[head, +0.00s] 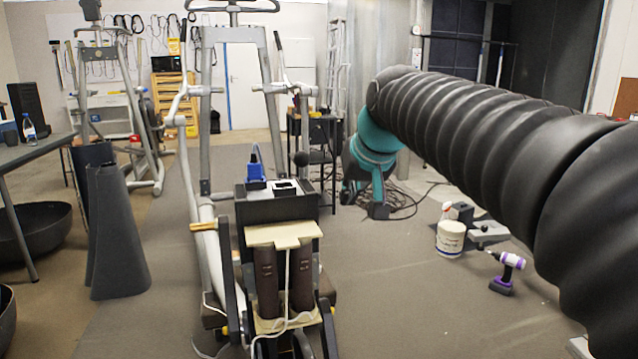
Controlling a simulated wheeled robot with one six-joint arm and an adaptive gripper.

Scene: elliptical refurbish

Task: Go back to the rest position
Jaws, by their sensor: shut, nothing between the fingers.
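My arm reaches in from the right in a black ribbed sleeve and bends down at the middle of the head view. Below the bend is a teal wrist, and my gripper (365,200) hangs under it, dark and small in the picture. It is shut and holds nothing. It is right of the elliptical trainer (283,208), apart from it. The sleeve hides part of the wrist and the room behind it.
A white bucket (450,240) and a purple-and-white drill (507,273) are on the floor at right. A dark table (40,150) is at left, near a grey cover (115,235). Open floor (400,300) lies right of the trainer.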

